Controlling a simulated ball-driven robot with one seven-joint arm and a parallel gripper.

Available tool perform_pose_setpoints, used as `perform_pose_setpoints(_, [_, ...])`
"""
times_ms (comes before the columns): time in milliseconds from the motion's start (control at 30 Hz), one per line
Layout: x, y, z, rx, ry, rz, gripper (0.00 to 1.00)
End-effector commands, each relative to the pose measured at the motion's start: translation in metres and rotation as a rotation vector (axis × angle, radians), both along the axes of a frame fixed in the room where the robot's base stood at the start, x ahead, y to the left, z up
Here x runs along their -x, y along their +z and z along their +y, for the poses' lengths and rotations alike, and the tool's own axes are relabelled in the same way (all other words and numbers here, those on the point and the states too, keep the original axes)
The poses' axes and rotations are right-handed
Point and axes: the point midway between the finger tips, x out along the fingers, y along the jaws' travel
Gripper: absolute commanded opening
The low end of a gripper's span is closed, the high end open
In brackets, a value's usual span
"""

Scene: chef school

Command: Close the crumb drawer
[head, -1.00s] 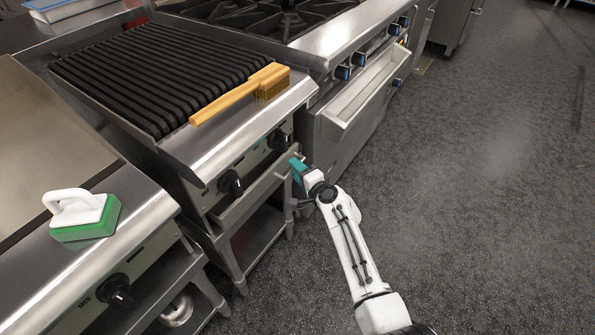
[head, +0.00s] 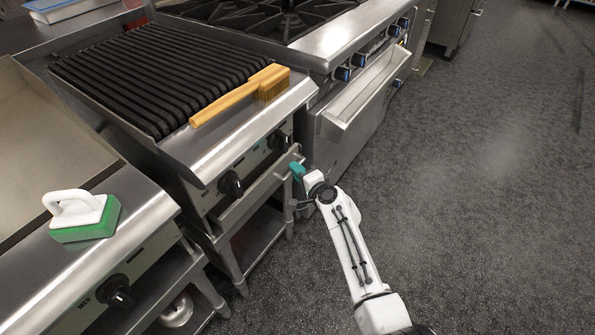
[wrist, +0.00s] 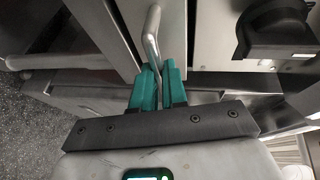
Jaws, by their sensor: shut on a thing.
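The crumb drawer (head: 249,194) is a long, low metal front below the knobs of the charbroiler (head: 150,75) in the head view. It appears to stand out a little from the body; how far is hard to tell. My gripper (head: 297,171) is at the right end of this front. In the wrist view a bent metal bar handle (wrist: 152,38) runs down between the teal fingers of my gripper (wrist: 158,88). The fingers are shut on the handle. The handle's lower end is hidden by the fingers.
A yellow-handled brush (head: 240,94) lies across the charbroiler's front edge. A white and green scrubber (head: 84,215) sits on the griddle at left. The range (head: 345,115) stands to the right, with a pale trough along its front. Open dark floor (head: 480,210) lies to the right.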

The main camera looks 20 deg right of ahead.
Motion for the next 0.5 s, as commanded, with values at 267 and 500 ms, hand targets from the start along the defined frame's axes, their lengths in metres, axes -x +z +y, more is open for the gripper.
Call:
perform_pose_setpoints(267, [-0.029, -0.002, 0.021, 0.0, 0.001, 0.0, 0.0])
perform_pose_setpoints(500, [-0.033, 0.0, 0.025, 0.001, 0.002, 0.001, 0.0])
